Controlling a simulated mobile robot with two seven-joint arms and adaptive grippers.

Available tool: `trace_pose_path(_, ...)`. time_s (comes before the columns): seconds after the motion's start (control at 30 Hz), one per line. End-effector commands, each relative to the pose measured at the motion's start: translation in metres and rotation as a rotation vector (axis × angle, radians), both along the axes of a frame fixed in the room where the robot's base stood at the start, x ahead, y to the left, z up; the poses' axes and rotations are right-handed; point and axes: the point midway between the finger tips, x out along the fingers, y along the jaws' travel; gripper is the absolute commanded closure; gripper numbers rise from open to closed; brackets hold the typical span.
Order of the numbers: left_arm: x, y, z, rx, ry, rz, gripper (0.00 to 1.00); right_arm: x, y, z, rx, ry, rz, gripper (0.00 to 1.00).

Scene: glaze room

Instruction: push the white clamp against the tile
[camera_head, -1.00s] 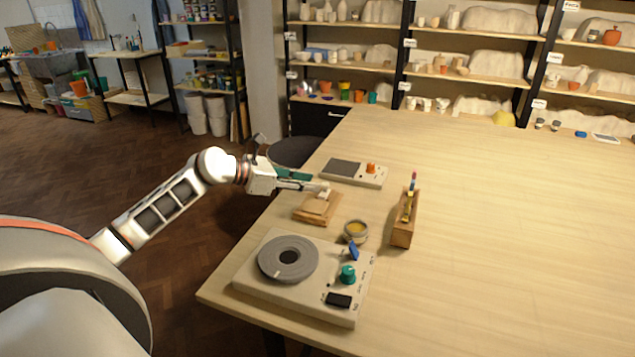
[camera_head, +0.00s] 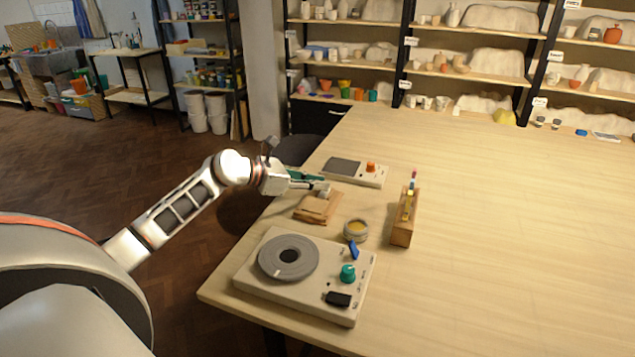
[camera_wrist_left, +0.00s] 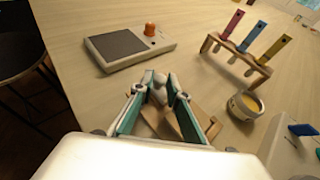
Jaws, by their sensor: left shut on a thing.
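My left gripper (camera_head: 318,185) comes in from the left over the table's near-left edge. It is shut on a small white piece, the white clamp (camera_head: 324,189), which also shows between the teal-lined fingers in the left wrist view (camera_wrist_left: 160,88). Just below the clamp lies a tan wooden board (camera_head: 308,216) with a flat tan piece on it, which looks like the tile (camera_head: 317,206). I cannot tell whether the clamp touches the tile. In the left wrist view the fingers hide most of the board. My right gripper is not in view.
A grey scale with an orange knob (camera_head: 371,167) lies just beyond the gripper. A round yellow-filled pot (camera_head: 356,230), a banding wheel unit (camera_head: 300,294) and a wooden rack with coloured sticks (camera_head: 401,232) stand nearby. The table's right side is clear.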

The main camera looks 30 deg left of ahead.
Motion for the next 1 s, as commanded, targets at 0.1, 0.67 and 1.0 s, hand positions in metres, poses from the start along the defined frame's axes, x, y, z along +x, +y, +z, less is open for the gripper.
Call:
trace_pose_path(0.1,-0.010,-0.002,0.000,0.003,0.003,-0.001,1.00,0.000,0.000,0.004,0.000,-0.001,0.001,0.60)
trace_pose_path(0.67,-0.017,-0.004,0.000,-0.001,0.002,-0.001,0.69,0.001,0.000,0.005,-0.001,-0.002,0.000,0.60)
trace_pose_path(1.0,-0.023,0.000,0.001,-0.001,0.003,0.001,0.69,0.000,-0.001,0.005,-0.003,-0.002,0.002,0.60)
